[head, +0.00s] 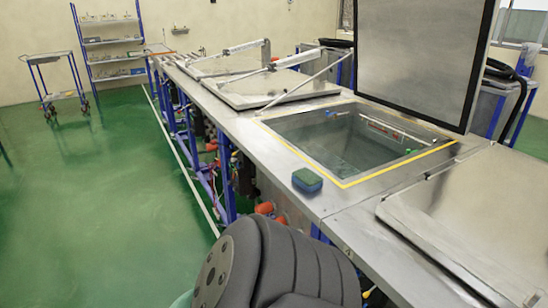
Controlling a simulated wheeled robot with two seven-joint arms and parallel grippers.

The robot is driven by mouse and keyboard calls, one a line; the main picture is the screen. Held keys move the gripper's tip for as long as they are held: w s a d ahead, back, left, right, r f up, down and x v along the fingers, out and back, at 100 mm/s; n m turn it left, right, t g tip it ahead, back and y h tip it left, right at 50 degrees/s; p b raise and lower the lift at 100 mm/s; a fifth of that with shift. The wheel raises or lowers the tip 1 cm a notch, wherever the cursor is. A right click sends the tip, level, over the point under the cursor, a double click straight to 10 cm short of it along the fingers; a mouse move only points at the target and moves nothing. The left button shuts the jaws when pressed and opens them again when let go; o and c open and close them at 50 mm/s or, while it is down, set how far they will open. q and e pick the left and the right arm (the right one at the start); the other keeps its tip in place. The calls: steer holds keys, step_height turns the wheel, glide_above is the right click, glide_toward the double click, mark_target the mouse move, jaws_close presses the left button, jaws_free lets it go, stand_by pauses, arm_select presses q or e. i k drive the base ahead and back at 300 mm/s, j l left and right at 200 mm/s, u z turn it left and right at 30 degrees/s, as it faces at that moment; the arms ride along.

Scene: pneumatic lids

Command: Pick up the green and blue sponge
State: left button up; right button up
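The green and blue sponge (307,180) lies on the steel bench top, just left of the near left corner of the open tank. Its green face is on top and its blue part is below. Neither gripper shows in the head view, and nothing is touching the sponge. A dark grey ribbed part of my own body fills the bottom middle of the view, apart from the sponge.
The open tank (350,135) has a yellow edge line, and its lid (420,50) stands upright behind it. A shut lid (480,225) lies at the right. More lids (270,88) lie farther along the bench. Green floor (90,200) is clear at left.

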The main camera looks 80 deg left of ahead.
mark_target(308, 180)
steer(key=u, duration=2.5)
